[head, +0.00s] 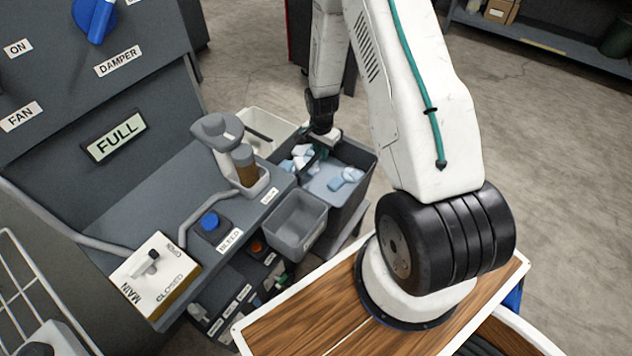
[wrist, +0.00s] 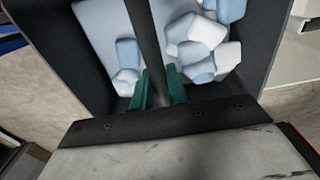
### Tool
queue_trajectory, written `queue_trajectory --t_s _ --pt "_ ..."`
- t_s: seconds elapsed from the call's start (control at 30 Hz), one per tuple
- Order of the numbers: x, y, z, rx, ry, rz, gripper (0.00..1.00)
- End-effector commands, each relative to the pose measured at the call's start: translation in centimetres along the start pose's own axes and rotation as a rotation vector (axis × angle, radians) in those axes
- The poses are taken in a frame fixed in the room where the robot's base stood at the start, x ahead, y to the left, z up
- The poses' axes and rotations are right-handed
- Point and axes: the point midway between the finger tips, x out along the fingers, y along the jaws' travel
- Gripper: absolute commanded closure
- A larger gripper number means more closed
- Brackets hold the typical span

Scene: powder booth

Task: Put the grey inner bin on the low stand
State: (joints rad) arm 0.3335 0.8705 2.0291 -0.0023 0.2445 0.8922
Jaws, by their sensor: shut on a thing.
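The grey inner bin (head: 352,200) is a dark open box holding white and pale blue lumps. My gripper (head: 318,147) is over its far part in the head view. In the wrist view its green fingers (wrist: 159,90) are shut on the bin's dark central bar (wrist: 143,35), one finger on each side. The bin looks about level. What seems to be the low stand (head: 345,238) shows as a pale grey edge below and in front of the bin. The bin hides most of it, and I cannot tell whether they touch.
A smaller empty grey bin (head: 297,224) sits close to the left. A cream bin (head: 268,127) stands behind. The booth's control panel with a bottle (head: 245,166) and MAIN valve box (head: 155,275) is on the left. Open concrete floor (head: 540,150) lies to the right.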

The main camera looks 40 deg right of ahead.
Motion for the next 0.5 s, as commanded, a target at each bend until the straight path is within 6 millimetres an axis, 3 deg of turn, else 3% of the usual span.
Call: queue_trajectory --t_s 0.1,0.33,0.5 --pt "1.9 -0.2 0.2 -0.005 0.0 0.0 1.0" --pt "3.6 -0.2 0.2 -0.005 0.0 0.0 1.0" --pt "6.0 -0.1 0.1 -0.003 -0.001 0.001 1.0"
